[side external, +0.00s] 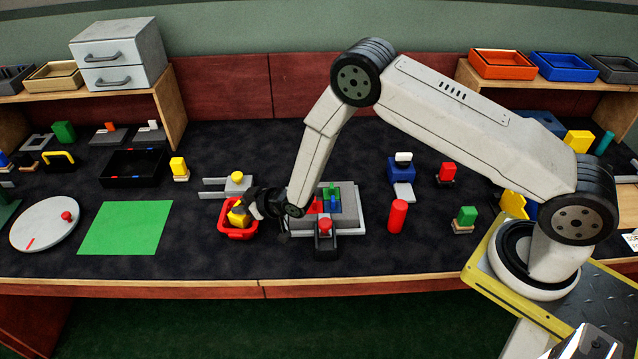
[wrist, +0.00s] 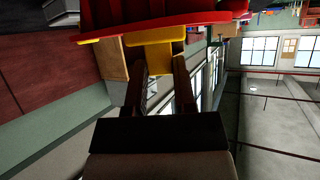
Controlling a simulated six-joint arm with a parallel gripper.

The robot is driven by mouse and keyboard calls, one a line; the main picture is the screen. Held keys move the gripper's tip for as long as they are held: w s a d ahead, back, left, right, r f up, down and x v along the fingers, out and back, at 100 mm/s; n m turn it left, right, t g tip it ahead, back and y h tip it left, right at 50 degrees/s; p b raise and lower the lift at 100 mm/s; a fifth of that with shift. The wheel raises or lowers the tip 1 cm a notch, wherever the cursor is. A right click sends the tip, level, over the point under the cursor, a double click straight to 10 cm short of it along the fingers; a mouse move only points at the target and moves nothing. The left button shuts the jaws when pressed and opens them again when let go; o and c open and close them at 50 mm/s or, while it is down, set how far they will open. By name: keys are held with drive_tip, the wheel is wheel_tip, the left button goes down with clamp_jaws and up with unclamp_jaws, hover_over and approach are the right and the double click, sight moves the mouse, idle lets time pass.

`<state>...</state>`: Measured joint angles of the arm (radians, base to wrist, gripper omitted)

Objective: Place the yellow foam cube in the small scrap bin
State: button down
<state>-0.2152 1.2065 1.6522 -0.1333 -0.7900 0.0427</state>
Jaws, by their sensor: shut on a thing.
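The yellow foam cube (side external: 238,216) is between the fingers of my gripper (side external: 246,212), at the mouth of the small red bin (side external: 238,235) in the side view. In the wrist view the cube (wrist: 152,54) sits at the fingertips of my gripper (wrist: 160,66), and the bin's red wall (wrist: 140,30) spans the top. My gripper is shut on the cube and comes in from the right side of the bin. The cube's lower part is hidden, so I cannot tell whether it touches the bin floor.
A grey fixture with coloured blocks (side external: 345,215) stands close right of the bin. A grey forked piece with a yellow knob (side external: 237,184) is just behind it. A green mat (side external: 125,228) and a round grey disc (side external: 42,229) lie left. The dark table in front is clear.

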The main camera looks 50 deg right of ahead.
drive_tip(key=shift+f, duration=0.25)
drive_tip(key=shift+c, duration=2.2)
unclamp_jaws()
drive_tip(key=shift+r, duration=0.2)
drive_tip(key=shift+r, duration=0.55)
drive_tip(key=v, duration=1.2)
drive_tip(key=shift+f, duration=0.15)
